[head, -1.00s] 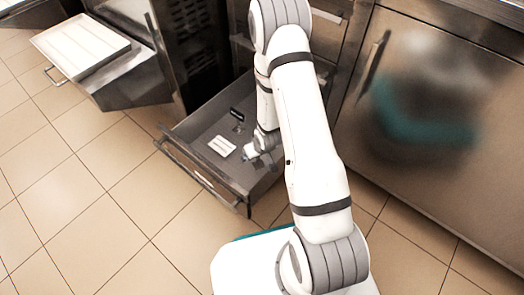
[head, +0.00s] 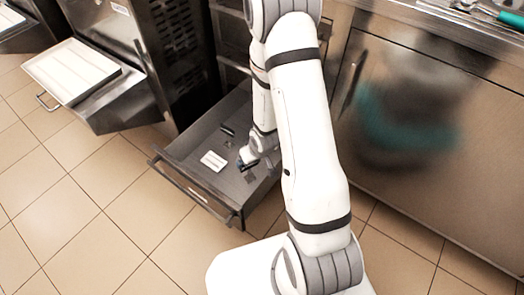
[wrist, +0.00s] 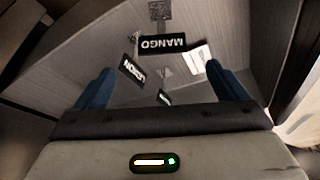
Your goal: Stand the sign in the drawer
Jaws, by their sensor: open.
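The open steel drawer (head: 191,189) holds small black signs. The wrist view shows a black MANGO sign (wrist: 160,44), its lettering upside down in the picture. Left of it is a tilted black LEMON sign (wrist: 132,72), and a smaller black sign (wrist: 165,97) lies lower. In the head view one dark sign (head: 227,129) shows near the drawer's back; its lettering is too small to read. My gripper (head: 243,164) is low inside the drawer, on its right side. Its blue fingers stand wide apart in the wrist view (wrist: 162,86), with nothing visibly held.
A white card or block (head: 213,161) lies in the drawer left of my gripper; it also shows in the wrist view (wrist: 197,57). The drawer walls (wrist: 75,60) are close around. A white tray (head: 72,70) sits at the left, and a steel cabinet door (head: 410,170) stands right.

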